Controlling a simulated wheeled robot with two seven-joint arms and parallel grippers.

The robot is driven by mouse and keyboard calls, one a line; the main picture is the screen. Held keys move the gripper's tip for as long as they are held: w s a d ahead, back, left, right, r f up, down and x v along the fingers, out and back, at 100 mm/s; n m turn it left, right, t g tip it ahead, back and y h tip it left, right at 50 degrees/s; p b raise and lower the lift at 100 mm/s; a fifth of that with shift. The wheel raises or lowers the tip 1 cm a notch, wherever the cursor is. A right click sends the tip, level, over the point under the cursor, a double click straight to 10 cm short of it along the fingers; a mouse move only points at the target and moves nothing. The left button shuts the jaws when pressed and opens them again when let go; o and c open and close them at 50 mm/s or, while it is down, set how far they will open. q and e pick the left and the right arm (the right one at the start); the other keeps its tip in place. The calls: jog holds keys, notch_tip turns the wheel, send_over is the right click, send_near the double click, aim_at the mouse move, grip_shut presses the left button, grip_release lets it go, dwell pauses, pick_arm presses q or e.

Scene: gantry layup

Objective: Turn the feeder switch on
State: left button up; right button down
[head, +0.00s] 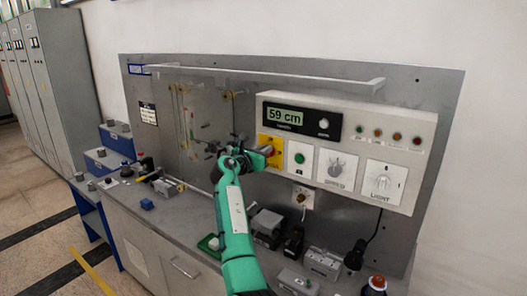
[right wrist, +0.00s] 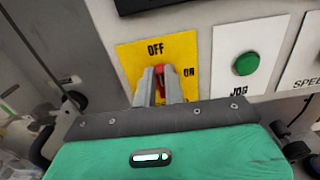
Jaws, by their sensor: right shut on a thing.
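The feeder switch is a red knob (right wrist: 160,72) on a yellow plate (right wrist: 186,48) marked OFF at the top and ON at the right. The yellow plate (head: 277,158) also shows at the left end of the light control panel in the head view. My right gripper (right wrist: 161,84) is shut on the red knob, with a finger on each side. In the head view the right gripper (head: 264,151) reaches the plate from the left and covers part of it. The knob seems to stand upright toward OFF, but the fingers hide much of it. My left gripper is not in view.
Right of the switch are a green JOG button (right wrist: 247,64), a SPEED dial (head: 336,168) and a LIGHT dial (head: 382,184). A display (head: 286,116) above reads 59 cm. Small devices such as a grey block (head: 322,262) crowd the bench below.

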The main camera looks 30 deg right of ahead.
jog(key=m+b, duration=0.3)
jog(key=m, duration=0.1)
jog(key=s+f+m+b, duration=0.1)
jog(key=m+b, duration=0.2)
jog(key=m, duration=0.1)
jog(key=m+b, duration=0.3)
jog(key=m, duration=0.2)
jog(key=shift+s+d+f, duration=0.25)
jog(key=shift+d+f, duration=0.05)
jog(key=shift+f+m+b, duration=0.2)
jog(key=shift+m+b, duration=1.8)
jog(key=shift+m, duration=0.3)
jog(key=c, duration=1.5)
grip_release()
jog(key=shift+s, duration=0.1)
